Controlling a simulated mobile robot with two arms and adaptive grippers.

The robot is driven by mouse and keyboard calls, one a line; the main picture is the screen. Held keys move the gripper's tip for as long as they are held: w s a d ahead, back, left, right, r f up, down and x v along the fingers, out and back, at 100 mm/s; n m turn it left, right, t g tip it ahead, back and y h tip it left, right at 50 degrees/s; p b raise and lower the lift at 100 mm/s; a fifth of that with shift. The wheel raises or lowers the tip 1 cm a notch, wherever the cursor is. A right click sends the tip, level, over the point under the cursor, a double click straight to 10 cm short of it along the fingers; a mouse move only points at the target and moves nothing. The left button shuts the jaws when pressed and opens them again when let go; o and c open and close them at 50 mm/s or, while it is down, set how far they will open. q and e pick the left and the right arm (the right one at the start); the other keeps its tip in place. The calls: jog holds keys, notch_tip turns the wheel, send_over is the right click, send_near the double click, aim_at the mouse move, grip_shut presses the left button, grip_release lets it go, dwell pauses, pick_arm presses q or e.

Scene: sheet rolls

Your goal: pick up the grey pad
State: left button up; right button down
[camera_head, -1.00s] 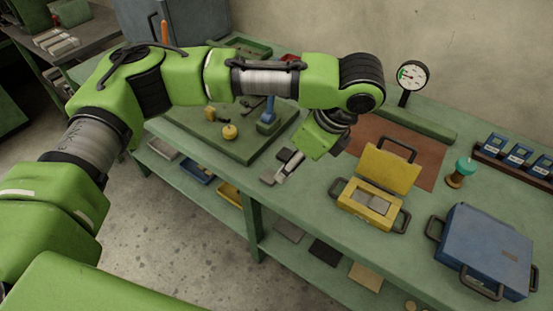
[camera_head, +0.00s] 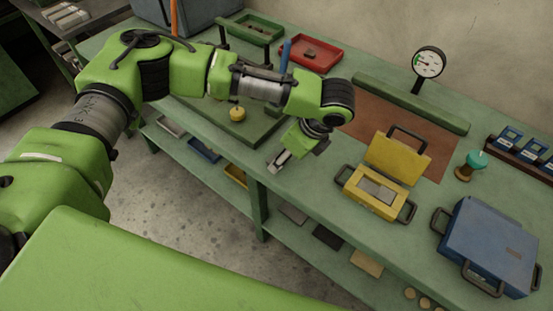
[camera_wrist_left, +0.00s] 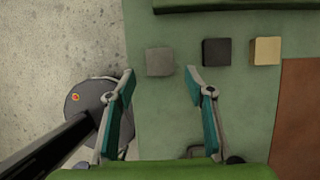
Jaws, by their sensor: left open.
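The grey pad (camera_wrist_left: 159,61) lies flat on the green bench top near its front edge in the left wrist view. A dark pad (camera_wrist_left: 217,52) and a tan pad (camera_wrist_left: 265,50) lie in a row to its right. My left gripper (camera_wrist_left: 160,74) is open and empty, and its fingertips appear to either side of the grey pad's near edge. I cannot tell the height gap. In the head view my left gripper (camera_head: 277,162) is over the bench's front edge, and the arm and gripper hide these pads. My right gripper is not in view.
An open yellow case (camera_head: 372,205), a blue case (camera_head: 487,245) and a dial gauge (camera_head: 429,64) stand to the right. A raised green board (camera_wrist_left: 240,5) lies beyond the pads. More pads, including a grey one (camera_head: 293,213), lie on the lower shelf.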

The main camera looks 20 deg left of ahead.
pick_arm(q)
jog(key=x, duration=0.2)
jog(key=shift+w+a+f, duration=0.1)
jog(key=shift+a+f, duration=0.05)
jog(key=shift+f, duration=0.15)
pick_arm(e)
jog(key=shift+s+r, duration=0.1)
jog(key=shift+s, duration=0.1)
pick_arm(q)
jog(key=c, duration=1)
jog(key=shift+c, duration=0.2)
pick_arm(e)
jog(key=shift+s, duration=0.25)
pick_arm(q)
jog(key=shift+r, duration=0.1)
jog(key=shift+r, duration=0.65)
jog(key=s+d+r+b, duration=0.1)
jog(key=s+d+r, duration=0.8)
jog(key=d+r, duration=0.1)
jog(key=shift+b+v, duration=0.35)
jog(key=shift+v, duration=0.55)
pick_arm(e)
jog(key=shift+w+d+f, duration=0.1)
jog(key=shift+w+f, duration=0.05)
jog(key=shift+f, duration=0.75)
